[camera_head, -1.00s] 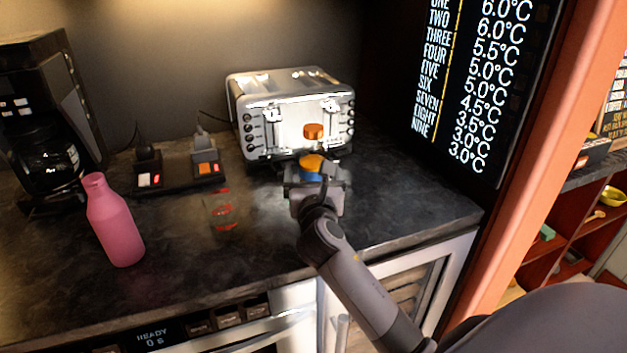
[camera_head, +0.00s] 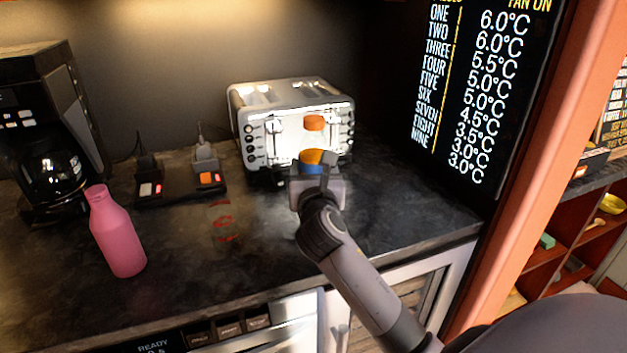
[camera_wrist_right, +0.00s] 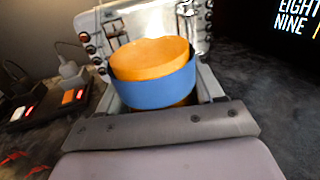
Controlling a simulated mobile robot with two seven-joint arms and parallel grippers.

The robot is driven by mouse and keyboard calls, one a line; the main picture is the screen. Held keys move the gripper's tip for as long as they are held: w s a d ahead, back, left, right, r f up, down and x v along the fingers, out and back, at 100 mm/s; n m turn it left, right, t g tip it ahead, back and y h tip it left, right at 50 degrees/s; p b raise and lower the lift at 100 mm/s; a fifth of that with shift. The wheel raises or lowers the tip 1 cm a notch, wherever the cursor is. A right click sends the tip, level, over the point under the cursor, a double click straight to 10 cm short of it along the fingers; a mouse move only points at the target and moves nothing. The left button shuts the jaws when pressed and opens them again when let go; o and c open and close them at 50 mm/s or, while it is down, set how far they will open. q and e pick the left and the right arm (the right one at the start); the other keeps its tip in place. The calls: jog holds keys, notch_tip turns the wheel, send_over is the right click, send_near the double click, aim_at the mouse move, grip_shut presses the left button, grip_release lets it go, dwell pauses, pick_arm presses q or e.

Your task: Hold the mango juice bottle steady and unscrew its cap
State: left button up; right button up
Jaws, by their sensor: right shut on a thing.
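A round thing with an orange top and a blue band (camera_head: 312,158), likely the mango juice bottle or its cap, is in front of the toaster. The right wrist view shows its flat orange top and blue side (camera_wrist_right: 155,88), with a narrow orange-brown part below. My right gripper (camera_head: 316,172) is shut on it, with one finger on each side in the wrist view (camera_wrist_right: 158,92). Its lower part is hidden behind my gripper. My left gripper is in neither view. A plain pink bottle (camera_head: 117,235) stands upright on the counter at the left.
A silver toaster (camera_head: 290,118) stands close behind the held thing and reflects it. A coffee maker (camera_head: 50,130) is at the far left, with two small switch boxes (camera_head: 180,185) between them. Red marks (camera_head: 223,222) lie on the dark counter (camera_head: 190,265), otherwise clear in front.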

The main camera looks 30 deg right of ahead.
notch_tip(320, 180, up, 16)
jog(key=shift+r+p, duration=0.1)
jog(key=shift+p, duration=0.5)
jog(key=o, duration=0.8)
jog(key=c, duration=1)
